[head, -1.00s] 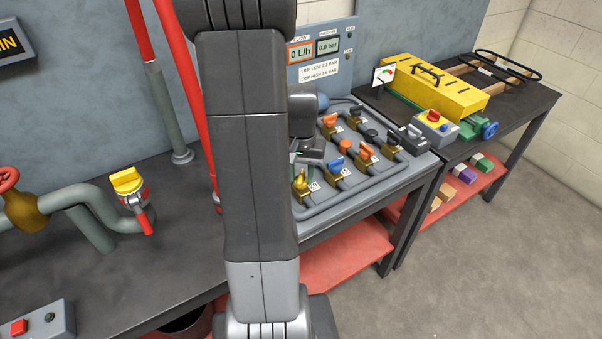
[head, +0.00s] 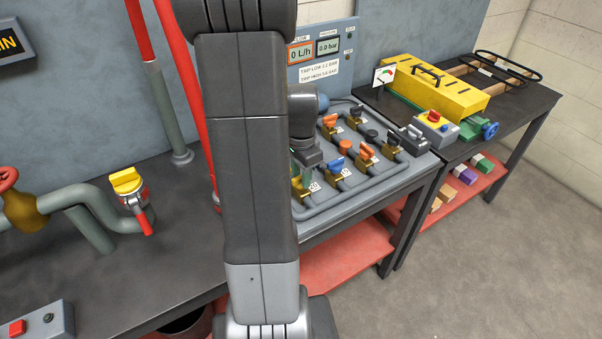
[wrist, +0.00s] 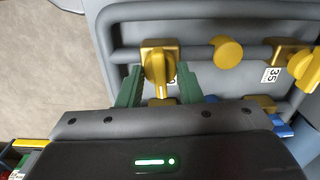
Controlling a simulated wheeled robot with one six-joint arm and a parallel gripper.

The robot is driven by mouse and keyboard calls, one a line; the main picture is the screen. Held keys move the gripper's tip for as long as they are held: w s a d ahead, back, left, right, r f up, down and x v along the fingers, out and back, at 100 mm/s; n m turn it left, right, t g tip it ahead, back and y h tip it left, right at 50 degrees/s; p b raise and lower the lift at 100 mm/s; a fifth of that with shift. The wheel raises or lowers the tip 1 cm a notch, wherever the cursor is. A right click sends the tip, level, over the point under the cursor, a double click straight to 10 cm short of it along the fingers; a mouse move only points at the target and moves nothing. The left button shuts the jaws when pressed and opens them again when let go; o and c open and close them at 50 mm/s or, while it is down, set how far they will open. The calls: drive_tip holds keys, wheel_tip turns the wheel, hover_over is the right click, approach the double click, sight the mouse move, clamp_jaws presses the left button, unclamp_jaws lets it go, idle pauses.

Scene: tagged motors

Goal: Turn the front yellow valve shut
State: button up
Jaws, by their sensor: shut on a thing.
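The front yellow valve (head: 297,189) is at the near left corner of the grey pipe panel, partly hidden by my arm and gripper in the head view. In the wrist view its yellow handle (wrist: 158,65) stands between the green fingers of my gripper (wrist: 160,84), one on each side. My gripper (head: 304,168) is shut on this handle from above. The handle lies roughly across the grey pipe in the wrist view. A number tag (head: 315,187) sits beside the valve, too small to read.
Blue (head: 336,164) and orange (head: 366,151) valves stand close by on the panel. The wrist view shows a round yellow knob (wrist: 228,52) and another yellow handle (wrist: 304,66). The display (head: 300,53) reads 0 L/h. Another yellow-handled valve (head: 126,181) is on the left bench.

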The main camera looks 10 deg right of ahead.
drive_tip(key=shift+m, duration=0.4)
drive_tip(key=o, duration=1)
drive_tip(key=shift+c, duration=0.2)
wheel_tip(320, 180, up, 14)
drive_tip(key=shift+f, duration=0.1)
wheel_tip(320, 180, down, 14)
idle(0.6)
